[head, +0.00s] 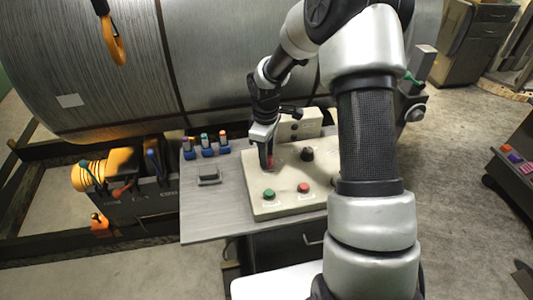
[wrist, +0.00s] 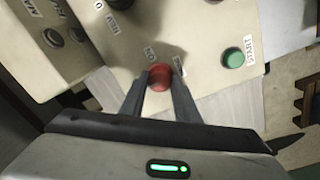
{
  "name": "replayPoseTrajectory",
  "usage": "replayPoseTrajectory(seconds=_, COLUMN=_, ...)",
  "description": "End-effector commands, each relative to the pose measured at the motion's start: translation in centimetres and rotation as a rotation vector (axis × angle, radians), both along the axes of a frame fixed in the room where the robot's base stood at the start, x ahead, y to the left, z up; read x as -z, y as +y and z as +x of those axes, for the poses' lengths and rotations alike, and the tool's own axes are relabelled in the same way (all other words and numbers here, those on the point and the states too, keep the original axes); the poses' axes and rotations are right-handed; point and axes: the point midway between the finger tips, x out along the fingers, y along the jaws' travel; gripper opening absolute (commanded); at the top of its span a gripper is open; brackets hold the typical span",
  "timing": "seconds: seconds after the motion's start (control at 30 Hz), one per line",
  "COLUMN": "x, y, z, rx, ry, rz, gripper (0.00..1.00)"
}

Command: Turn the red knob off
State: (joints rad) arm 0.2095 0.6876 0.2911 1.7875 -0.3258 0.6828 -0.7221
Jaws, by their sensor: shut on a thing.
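The red knob (wrist: 160,77) sits on the cream control panel (wrist: 205,65) between the two fingers of my gripper (wrist: 160,85) in the wrist view. The fingers are shut on it from both sides. In the head view my gripper (head: 268,163) points down at the panel's back left, and only a little red shows at its fingertips. The knob's pointer direction cannot be made out.
The panel also has a green button (head: 269,194), a red button (head: 304,188) and a black knob (head: 307,154). Several small coloured-top switches (head: 207,145) and a grey block (head: 209,176) are on the table's left. A large metal coil (head: 200,60) stands behind.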

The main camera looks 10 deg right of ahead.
Motion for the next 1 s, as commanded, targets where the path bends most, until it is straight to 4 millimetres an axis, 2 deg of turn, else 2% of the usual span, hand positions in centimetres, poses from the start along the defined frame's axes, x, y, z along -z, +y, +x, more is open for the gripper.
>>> replayPoseTrajectory(seconds=0.07, x=-0.1, y=0.0, z=0.1, rx=-0.002, ry=-0.002, rz=0.000, gripper=0.06)
replayPoseTrajectory(seconds=0.1, x=-0.1, y=0.0, z=0.1, rx=-0.002, ry=-0.002, rz=0.000, gripper=0.32)
replayPoseTrajectory(seconds=0.2, x=-0.1, y=0.0, z=0.1, rx=-0.002, ry=-0.002, rz=-0.001, gripper=0.47)
replayPoseTrajectory(seconds=0.5, x=-0.1, y=0.0, z=0.0, rx=0.000, ry=-0.001, rz=-0.001, gripper=0.47)
replayPoseTrajectory(seconds=0.63, x=-1.2, y=0.0, z=0.1, rx=0.000, ry=-0.003, rz=-0.002, gripper=0.47)
replayPoseTrajectory(seconds=0.77, x=-3.6, y=0.0, z=0.0, rx=0.001, ry=-0.005, rz=-0.001, gripper=0.47)
replayPoseTrajectory(seconds=1.0, x=-9.6, y=0.2, z=-0.2, rx=0.000, ry=-0.006, rz=-0.002, gripper=0.47)
